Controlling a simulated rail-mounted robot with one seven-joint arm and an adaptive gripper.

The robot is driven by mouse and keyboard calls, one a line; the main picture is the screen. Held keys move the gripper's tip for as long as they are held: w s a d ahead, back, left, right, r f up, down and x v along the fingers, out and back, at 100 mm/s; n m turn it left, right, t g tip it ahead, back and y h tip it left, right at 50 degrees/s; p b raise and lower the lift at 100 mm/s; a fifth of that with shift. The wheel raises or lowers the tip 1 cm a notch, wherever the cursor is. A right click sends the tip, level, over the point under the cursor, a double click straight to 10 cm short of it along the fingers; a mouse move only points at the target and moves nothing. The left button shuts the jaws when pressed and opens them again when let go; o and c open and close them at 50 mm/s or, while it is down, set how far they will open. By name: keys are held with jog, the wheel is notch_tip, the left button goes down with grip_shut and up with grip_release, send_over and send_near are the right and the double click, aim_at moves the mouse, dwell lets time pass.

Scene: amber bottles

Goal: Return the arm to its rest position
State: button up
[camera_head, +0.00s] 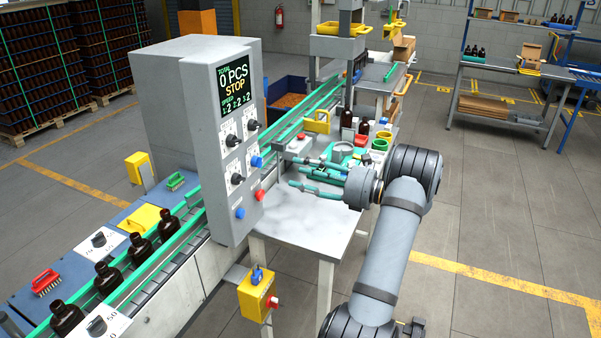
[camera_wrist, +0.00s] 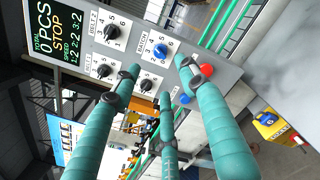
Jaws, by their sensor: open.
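My arm reaches in from the lower right in the head view, and my gripper (camera_head: 300,172) points left over the small grey table (camera_head: 307,225). Its teal fingers are spread apart with nothing between them; it also shows in the wrist view (camera_wrist: 158,78). The fingers point toward the grey control cabinet (camera_head: 197,120), whose knob panel (camera_wrist: 135,40) lies ahead of them in the wrist view. I cannot tell the exact gap between fingertips and cabinet.
Amber bottles (camera_head: 107,278) stand on the conveyor (camera_head: 165,262) at lower left. Another bottle (camera_head: 347,125) and colored items stand behind my gripper. A yellow switch box (camera_head: 257,294) is mounted low in front. Open floor (camera_head: 500,215) lies to the right.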

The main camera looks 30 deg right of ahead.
jog(key=shift+w+a, duration=0.1)
jog(key=x, duration=1.1)
jog(key=shift+w+a, duration=0.2)
jog(key=shift+w, duration=0.15)
